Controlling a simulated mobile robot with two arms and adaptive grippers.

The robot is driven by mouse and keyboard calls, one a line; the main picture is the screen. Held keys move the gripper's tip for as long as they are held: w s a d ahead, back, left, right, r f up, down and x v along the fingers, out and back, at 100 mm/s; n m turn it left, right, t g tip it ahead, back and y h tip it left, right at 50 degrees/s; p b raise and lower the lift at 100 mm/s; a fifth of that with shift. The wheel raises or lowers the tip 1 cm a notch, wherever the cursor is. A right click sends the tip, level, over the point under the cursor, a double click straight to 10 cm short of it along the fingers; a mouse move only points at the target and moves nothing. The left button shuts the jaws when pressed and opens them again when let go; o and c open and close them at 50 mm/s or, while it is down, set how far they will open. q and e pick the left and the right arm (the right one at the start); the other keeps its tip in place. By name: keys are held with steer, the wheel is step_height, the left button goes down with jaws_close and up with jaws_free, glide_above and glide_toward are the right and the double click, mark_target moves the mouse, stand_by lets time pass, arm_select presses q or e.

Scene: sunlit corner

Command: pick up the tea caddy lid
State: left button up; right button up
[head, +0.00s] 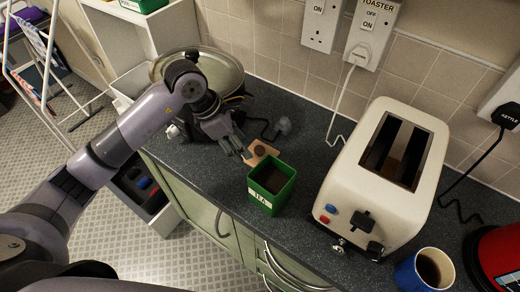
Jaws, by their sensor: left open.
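The tea caddy (265,200) is a green square tin with a white label on its front. It stands upright and open-topped on the dark worktop, with a dark inside. The tea caddy lid (255,159) looks like a small light-brown wooden piece with a round dark knob, lying on the worktop just behind the caddy. My left gripper (240,150) is open, with its fingers pointing down just left of the lid and partly overlapping its edge in the picture. I cannot tell whether they touch it. My right gripper is out of view.
A cream toaster (385,175) stands right of the caddy. A blue mug (424,272) with dark liquid and a red kettle (496,255) are at the lower right. A large round metal-topped appliance (222,72) stands behind my left gripper. Cables trail along the tiled wall.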

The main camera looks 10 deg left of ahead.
mark_target(260, 149)
arm_select(q)
steer(key=shift+w+d, duration=0.2)
steer(key=shift+d, duration=0.2)
steer(key=shift+w+d+r+p, duration=0.1)
steer(key=shift+w+d+p, duration=0.1)
steer(key=shift+d+p, duration=0.3)
steer(key=shift+w+d+r+p, duration=0.15)
steer(key=shift+d+p, duration=0.1)
steer(key=shift+d, duration=0.35)
steer(key=x, duration=0.2)
steer(key=shift+w+d+f, duration=0.2)
steer(key=shift+d, duration=0.15)
steer(key=shift+d+f+p, duration=0.1)
steer(key=shift+f+p, duration=0.2)
steer(key=shift+f, duration=0.2)
jaws_close()
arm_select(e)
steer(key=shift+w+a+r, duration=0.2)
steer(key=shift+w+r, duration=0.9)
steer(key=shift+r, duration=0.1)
